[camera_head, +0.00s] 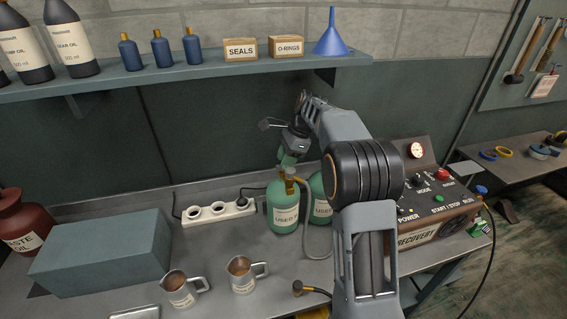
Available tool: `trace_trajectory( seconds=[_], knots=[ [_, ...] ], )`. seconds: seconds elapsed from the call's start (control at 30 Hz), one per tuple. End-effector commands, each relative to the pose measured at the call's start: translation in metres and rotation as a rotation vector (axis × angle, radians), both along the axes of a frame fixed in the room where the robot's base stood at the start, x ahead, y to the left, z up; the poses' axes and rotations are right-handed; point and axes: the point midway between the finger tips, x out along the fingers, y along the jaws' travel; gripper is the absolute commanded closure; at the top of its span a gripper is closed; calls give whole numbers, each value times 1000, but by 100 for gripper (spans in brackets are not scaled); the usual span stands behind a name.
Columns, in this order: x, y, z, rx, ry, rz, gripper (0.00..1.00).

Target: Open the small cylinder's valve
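A green cylinder (284,207) labelled "USED" stands upright on the bench, with a brass valve (290,174) on top and a grey hose running down from it. A second green cylinder (321,196) with a similar label stands just right of it, partly behind the hose and my arm; its top is hidden. I cannot tell which is the small one. My gripper (287,157) points down above and behind the left cylinder's valve. A green shape shows at its tip; whether this is fingers or a held thing is unclear. Contact with a valve cannot be made out.
A recovery machine (440,215) with a gauge stands right of the cylinders. A power strip (218,211), a blue-grey box (103,258) and two metal jugs (242,275) are to the left. A shelf (190,77) hangs above.

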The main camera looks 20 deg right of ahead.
Motion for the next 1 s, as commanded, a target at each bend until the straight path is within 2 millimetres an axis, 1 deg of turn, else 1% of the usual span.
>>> trace_trajectory(
  seconds=[0.1,0.2,0.53,0.9,0.93,1.0],
  knots=[
    [0,4,-9,0,2,1,63],
    [0,5,-12,0,1,1,63],
    [0,6,-14,0,0,0,63],
    [0,6,-14,0,0,0,98],
    [0,6,-14,0,0,0,100],
    [0,6,-14,0,0,0,100]
  ],
)
